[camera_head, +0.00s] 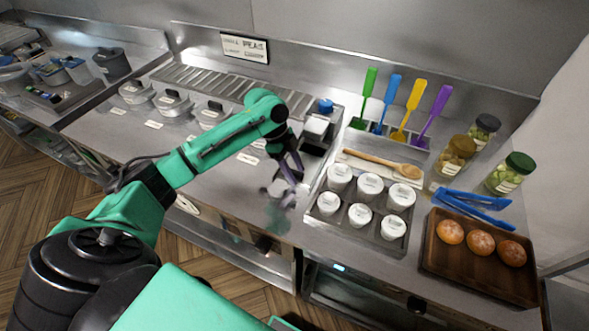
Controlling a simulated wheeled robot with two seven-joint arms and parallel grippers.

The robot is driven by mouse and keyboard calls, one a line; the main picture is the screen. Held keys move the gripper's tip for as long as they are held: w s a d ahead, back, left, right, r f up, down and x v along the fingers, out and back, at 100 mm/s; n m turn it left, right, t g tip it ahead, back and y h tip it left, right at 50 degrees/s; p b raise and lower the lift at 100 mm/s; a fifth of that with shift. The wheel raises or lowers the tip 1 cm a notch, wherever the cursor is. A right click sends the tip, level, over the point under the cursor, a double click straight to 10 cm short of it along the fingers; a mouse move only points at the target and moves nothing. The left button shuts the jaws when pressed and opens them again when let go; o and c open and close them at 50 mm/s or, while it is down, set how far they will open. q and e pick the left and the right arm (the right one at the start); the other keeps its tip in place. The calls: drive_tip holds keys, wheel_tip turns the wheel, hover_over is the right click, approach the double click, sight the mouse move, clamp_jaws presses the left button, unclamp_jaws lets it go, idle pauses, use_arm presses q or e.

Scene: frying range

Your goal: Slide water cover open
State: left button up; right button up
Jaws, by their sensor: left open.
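Several round metal covers with dark handles sit in a row in the steel counter: a left one (135,92), a middle one (173,103) and a right one (210,114). The small labels in front of them are too small to read, so I cannot tell which is the water cover. My left arm reaches across the counter from the left and hides part of the row's right end. My left gripper (289,170) is open and points down over the counter, right of these covers. A blurred grey shape (277,192) shows just below its fingers. My right gripper is not in view.
A tray of lidded white cups (360,213) stands close right of the gripper. A wooden spoon (383,163), upright coloured spatulas (412,108), jars (510,173), blue tongs (470,206) and a wooden tray of buns (462,269) lie farther right. A ridged metal strip (215,82) runs behind the covers.

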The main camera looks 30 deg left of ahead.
use_arm(q)
drive_tip(key=shift+r, duration=0.1)
drive_tip(key=b+v, duration=0.2)
drive_tip(key=v, duration=1.2)
drive_tip(key=shift+r, duration=0.2)
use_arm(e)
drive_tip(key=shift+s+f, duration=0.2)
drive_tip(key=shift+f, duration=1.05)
